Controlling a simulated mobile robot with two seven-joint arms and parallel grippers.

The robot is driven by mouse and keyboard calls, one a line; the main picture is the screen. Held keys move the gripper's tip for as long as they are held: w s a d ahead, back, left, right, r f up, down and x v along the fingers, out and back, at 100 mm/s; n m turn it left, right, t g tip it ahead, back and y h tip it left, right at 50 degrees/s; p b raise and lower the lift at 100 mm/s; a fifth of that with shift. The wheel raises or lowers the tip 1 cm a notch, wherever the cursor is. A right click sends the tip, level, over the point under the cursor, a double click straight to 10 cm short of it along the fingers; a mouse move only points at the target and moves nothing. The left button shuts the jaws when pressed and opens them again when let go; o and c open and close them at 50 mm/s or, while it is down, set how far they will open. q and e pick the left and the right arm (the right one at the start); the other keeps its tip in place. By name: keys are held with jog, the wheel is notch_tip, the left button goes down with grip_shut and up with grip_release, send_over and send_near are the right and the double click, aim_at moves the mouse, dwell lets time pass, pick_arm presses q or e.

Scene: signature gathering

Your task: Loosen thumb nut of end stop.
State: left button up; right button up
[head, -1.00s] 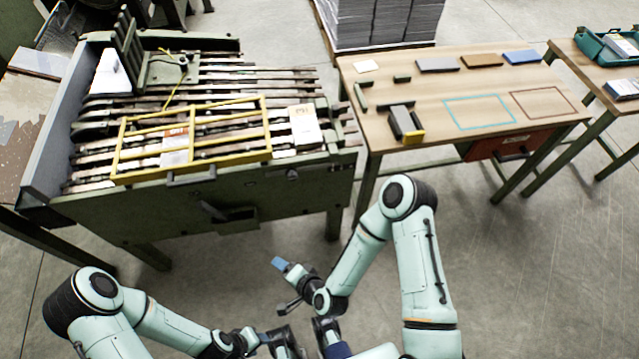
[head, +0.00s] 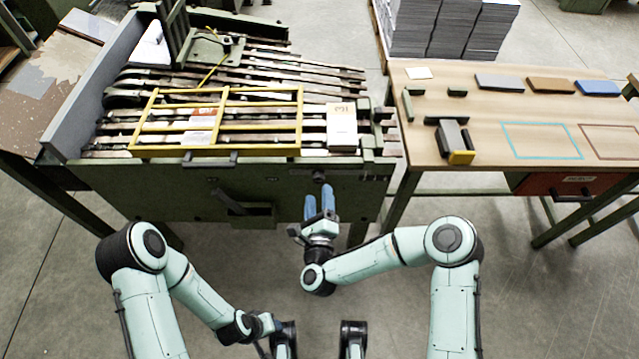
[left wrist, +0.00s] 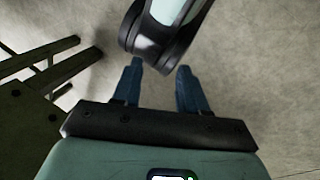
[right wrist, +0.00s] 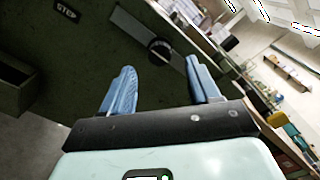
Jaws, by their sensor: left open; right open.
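A dark round knob (head: 318,176), which looks like the thumb nut, sits on the right part of the green machine's front face. In the right wrist view the knob (right wrist: 160,48) shows on a grey strip, beyond the fingertips and between them. My right gripper (head: 319,200) is open and empty, its blue fingers pointing at the machine front, just short of the knob; contact is not visible. It also shows in the right wrist view (right wrist: 158,74). My left gripper (left wrist: 160,68) is open and empty over the floor. The end stop itself is not clearly recognisable.
The green machine (head: 120,185) carries dark bars and a yellow frame (head: 225,152). An open box (head: 247,214) juts from its front, left of my right gripper. A wooden table (head: 490,130) with small blocks stands at right. The floor before the machine is clear.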

aim_at(319, 181)
jog(key=w, duration=0.5)
jog(key=c, duration=1)
